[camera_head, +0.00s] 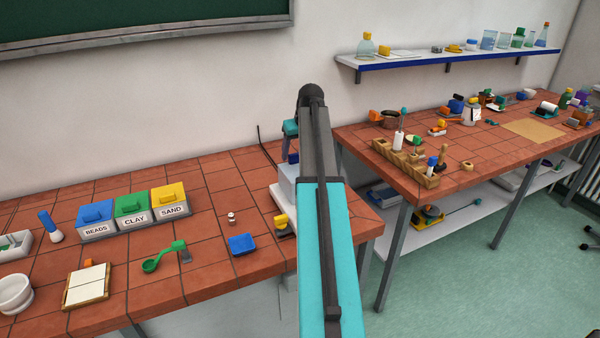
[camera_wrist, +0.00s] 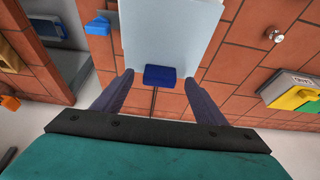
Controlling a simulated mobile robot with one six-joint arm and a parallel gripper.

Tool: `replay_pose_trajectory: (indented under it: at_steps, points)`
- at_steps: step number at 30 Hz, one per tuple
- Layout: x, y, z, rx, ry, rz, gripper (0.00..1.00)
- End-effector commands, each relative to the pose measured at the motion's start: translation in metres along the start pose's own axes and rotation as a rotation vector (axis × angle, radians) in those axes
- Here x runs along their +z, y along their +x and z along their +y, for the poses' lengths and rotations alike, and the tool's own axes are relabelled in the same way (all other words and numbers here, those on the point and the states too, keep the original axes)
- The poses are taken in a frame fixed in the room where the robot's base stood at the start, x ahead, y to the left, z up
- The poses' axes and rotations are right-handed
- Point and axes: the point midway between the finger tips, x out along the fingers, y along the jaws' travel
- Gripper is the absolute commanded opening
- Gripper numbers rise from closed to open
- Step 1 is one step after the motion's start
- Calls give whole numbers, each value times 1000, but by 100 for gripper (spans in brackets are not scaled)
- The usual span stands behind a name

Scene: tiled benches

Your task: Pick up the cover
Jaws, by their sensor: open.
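A pale flat-topped piece with a dark blue block on it, which looks like the cover (camera_wrist: 172,30), is in the upper middle of the wrist view. Its blue block (camera_wrist: 160,75) lies between the two fingertips of my gripper (camera_wrist: 160,78). The fingers are apart, with one on each side of the block, and I cannot tell whether they touch it. In the head view the pale piece (camera_head: 288,178) stands on the left bench beside my arm, with the blue block (camera_head: 293,157) on top. My arm hides its right part and most of my gripper.
The left bench (camera_head: 210,205) carries lidded bins for beads (camera_head: 97,230), clay (camera_head: 134,218) and sand (camera_head: 171,208). A green scoop (camera_head: 160,260), a blue block-like item (camera_head: 242,245) and a yellow-topped item (camera_head: 281,222) are nearby. A second bench (camera_head: 480,160) stands right.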

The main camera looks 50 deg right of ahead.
Motion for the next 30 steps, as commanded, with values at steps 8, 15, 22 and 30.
replay_pose_trajectory:
  at_steps: [8, 15, 22, 30]
  points:
    - [0, 3, 0, 0, -1, 0, 66]
    - [0, 3, 0, 0, -1, 0, 66]
    - [0, 3, 0, 0, 0, 0, 49]
    - [0, 3, 0, 0, 0, 0, 7]
